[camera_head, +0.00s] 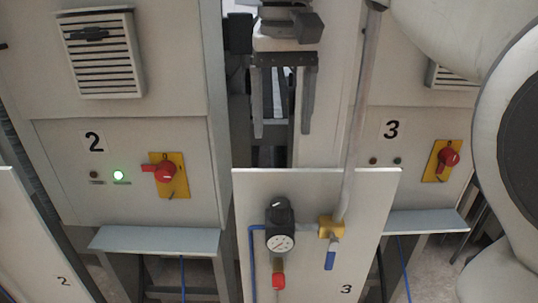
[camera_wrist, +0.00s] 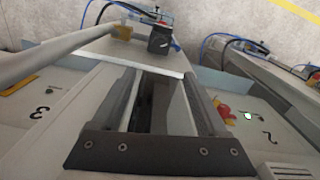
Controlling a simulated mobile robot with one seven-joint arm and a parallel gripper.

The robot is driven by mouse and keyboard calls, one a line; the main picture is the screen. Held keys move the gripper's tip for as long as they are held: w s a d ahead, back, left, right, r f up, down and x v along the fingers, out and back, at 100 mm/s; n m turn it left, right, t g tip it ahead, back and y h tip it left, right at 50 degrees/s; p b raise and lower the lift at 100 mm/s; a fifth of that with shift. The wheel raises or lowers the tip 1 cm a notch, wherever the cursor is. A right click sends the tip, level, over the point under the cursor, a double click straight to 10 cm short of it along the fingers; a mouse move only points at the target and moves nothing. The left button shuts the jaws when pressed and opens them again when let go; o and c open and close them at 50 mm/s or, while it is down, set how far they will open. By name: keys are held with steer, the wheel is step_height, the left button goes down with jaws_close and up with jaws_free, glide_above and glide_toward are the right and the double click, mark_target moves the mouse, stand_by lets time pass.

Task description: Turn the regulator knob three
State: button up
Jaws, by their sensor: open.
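The regulator knob (camera_head: 280,211) is black and sits on top of a regulator with a round white gauge (camera_head: 280,243), mounted on the lower panel (camera_head: 345,269) marked 3. In the wrist view the black regulator (camera_wrist: 160,41) shows beyond my fingers, near the top centre. My gripper (camera_head: 282,134) is open, with two long grey fingers pointing down in the head view. They are above the knob in the picture, apart from it, with nothing between them. The fingers also show in the wrist view (camera_wrist: 158,80). The knob's far side is hidden.
Right of the regulator is a brass valve (camera_head: 330,227) with a blue lever and a grey pipe (camera_head: 358,110) rising from it. A red fitting (camera_head: 278,281) and blue hose are below. Cabinets 2 and 3 carry red rotary switches (camera_head: 163,171) (camera_head: 448,157).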

mark_target(280, 202)
step_height(280, 202, down, 17)
steer(key=b, duration=0.2)
steer(key=shift+b, duration=0.3)
steer(key=shift+c, duration=0.3)
steer(key=shift+r, duration=0.1)
jaws_close()
